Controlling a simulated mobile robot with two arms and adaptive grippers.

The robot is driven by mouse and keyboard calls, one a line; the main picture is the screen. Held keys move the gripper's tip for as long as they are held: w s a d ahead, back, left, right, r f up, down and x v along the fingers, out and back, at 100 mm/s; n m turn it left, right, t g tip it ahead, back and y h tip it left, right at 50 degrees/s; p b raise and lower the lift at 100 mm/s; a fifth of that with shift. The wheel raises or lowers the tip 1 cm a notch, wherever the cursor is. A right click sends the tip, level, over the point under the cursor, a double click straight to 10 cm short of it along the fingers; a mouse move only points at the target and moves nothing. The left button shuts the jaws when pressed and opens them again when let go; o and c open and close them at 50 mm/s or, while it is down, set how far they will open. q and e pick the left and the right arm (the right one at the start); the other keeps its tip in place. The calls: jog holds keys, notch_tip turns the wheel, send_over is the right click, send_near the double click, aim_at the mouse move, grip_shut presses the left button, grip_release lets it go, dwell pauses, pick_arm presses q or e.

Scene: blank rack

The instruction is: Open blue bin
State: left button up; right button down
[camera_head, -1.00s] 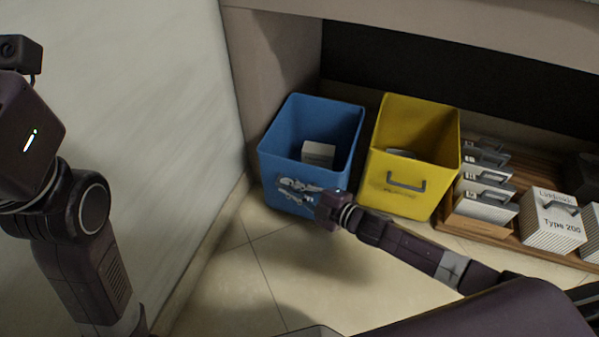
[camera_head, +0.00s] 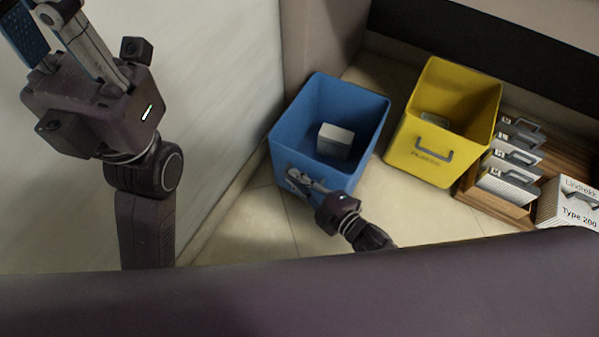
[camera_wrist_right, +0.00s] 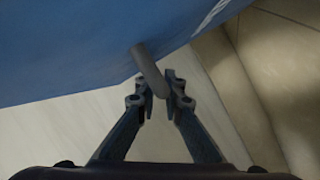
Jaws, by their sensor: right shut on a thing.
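The blue bin (camera_head: 284,140) is an open-topped blue box on the floor near the left wall, standing forward of the yellow bin. A pale grey box (camera_head: 335,141) sits inside it. My right gripper (camera_head: 297,178) is at the front face of the blue bin, shut on its grey handle. In the right wrist view, the handle (camera_wrist_right: 148,68) runs between the fingertips of the right gripper (camera_wrist_right: 159,96), below the blue face (camera_wrist_right: 70,45). My left gripper (camera_head: 50,25) is raised at the upper left, its fingers apart and empty as far as seen; the tips are cut off.
A yellow bin (camera_head: 415,155) with a grey handle stands to the right, apart from the blue bin. Beyond it, several handled boxes (camera_head: 510,175) stand on a wooden board. The pale wall (camera_head: 225,110) is close on the left. Tiled floor (camera_head: 430,215) is clear in front of the yellow bin.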

jog(key=c, duration=2.3)
grip_release()
jog(key=v, duration=1.2)
